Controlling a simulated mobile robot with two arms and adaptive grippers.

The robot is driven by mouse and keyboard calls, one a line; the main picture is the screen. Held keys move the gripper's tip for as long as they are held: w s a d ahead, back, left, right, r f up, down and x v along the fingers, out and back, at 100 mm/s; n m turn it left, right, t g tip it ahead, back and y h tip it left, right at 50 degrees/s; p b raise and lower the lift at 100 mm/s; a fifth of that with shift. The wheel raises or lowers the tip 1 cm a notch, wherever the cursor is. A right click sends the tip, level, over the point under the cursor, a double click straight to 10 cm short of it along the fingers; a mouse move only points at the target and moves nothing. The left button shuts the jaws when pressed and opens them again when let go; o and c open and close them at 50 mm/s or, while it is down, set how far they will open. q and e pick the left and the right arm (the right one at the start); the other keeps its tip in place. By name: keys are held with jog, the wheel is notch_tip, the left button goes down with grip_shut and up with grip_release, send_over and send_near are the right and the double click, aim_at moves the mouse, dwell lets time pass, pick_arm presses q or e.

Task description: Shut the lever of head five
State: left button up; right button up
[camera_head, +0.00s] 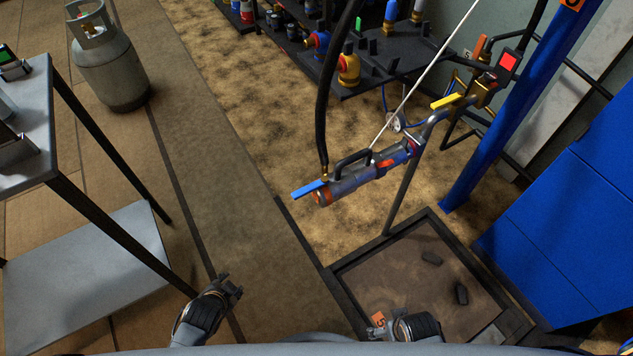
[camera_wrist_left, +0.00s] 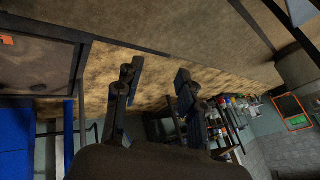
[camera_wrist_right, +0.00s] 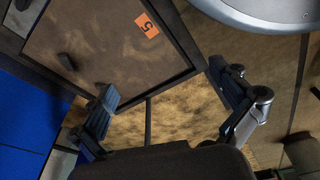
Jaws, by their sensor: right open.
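A filling head (camera_head: 365,181) with a grey body and orange-red parts hangs over the scale platform (camera_head: 455,322), which bears an orange tag "5" (camera_head: 379,319); the tag also shows in the right wrist view (camera_wrist_right: 146,25). A blue lever (camera_head: 309,189) sits at the head's left end, beside a black hose. A yellow lever (camera_head: 446,101) is on the pipe farther back. My left gripper (camera_head: 230,287) is open and empty, low and left of the head. My right gripper (camera_wrist_right: 165,88) is open and empty above the platform's near edge. Neither touches the head.
A blue post (camera_head: 520,105) and blue panel (camera_head: 575,215) stand at the right. A table (camera_head: 35,125) is at the left, with a gas cylinder (camera_head: 108,70) behind it. A dark bench (camera_head: 395,52) with coloured fittings is at the back. Floor between table and platform is clear.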

aim_at(328, 178)
pick_arm(q)
jog(key=w+d+r+m+t+h, duration=0.35)
jog(key=w+r+m+t, duration=0.25)
jog(key=w+r+m, duration=0.75)
jog(key=s+d+r+m+g+h, duration=0.25)
jog(key=d+r+m+h, duration=0.35)
jog(key=m, duration=0.7)
jog(key=s+d+r+m+g+h, duration=0.1)
jog(key=s+d+r+m+h, duration=0.2)
jog(key=r+m+h, duration=0.7)
jog(key=w+d+f+y, duration=0.1)
jog(key=w+d, duration=0.1)
jog(key=d, duration=0.1)
jog(key=w+d+f+m+y, duration=0.1)
jog(key=w+d, duration=0.1)
jog(key=d, duration=0.2)
jog(key=w+d+f+m+y, duration=0.1)
jog(key=w+d+y, duration=0.1)
jog(key=d, duration=0.1)
jog(key=shift+w+d+m, duration=0.25)
jog(key=shift+w+d, duration=0.2)
jog(key=shift+d, duration=0.2)
pick_arm(e)
jog(key=shift+w+r, duration=0.4)
jog(key=shift+r, duration=0.05)
